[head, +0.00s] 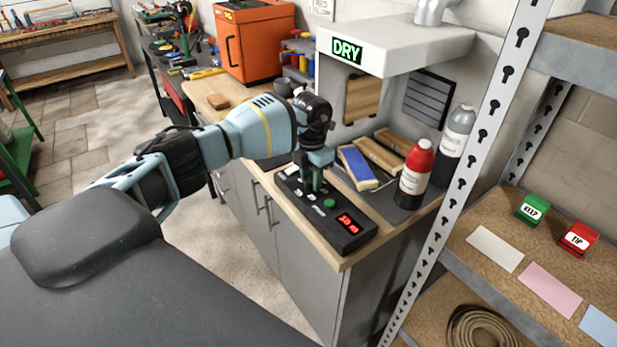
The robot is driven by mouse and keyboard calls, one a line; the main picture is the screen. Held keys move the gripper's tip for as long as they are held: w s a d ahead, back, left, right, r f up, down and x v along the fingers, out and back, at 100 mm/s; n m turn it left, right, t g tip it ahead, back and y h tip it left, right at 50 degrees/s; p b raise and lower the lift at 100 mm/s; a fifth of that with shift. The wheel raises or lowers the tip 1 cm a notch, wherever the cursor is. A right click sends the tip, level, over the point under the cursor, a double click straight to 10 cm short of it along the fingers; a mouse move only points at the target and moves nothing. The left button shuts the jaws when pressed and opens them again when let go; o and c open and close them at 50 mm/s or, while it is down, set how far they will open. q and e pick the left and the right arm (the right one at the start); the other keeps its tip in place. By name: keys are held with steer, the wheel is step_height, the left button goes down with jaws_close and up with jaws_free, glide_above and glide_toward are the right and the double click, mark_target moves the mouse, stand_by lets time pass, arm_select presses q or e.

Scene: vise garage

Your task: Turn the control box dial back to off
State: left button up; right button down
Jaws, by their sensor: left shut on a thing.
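The black control box (335,228) lies on the wooden counter top, with a red lit display (347,223) at its near right end and a green button (329,203) on its top face. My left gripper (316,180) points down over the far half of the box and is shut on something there. The dial is hidden by the fingers, so its setting cannot be seen. My right gripper is not in view.
A red bottle (416,172) and a grey bottle (456,132) stand right of the box, near a blue-topped block (357,168). A white hood with a lit DRY sign (347,50) overhangs the counter. A metal shelf upright (478,150) rises at right.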

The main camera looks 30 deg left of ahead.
mark_target(311, 179)
arm_select(q)
steer(key=n, duration=0.3)
steer(key=shift+n, duration=0.3)
steer(key=shift+f+n, duration=0.1)
steer(key=shift+n, duration=1.8)
steer(key=o, duration=1)
steer(key=shift+r, duration=3.95)
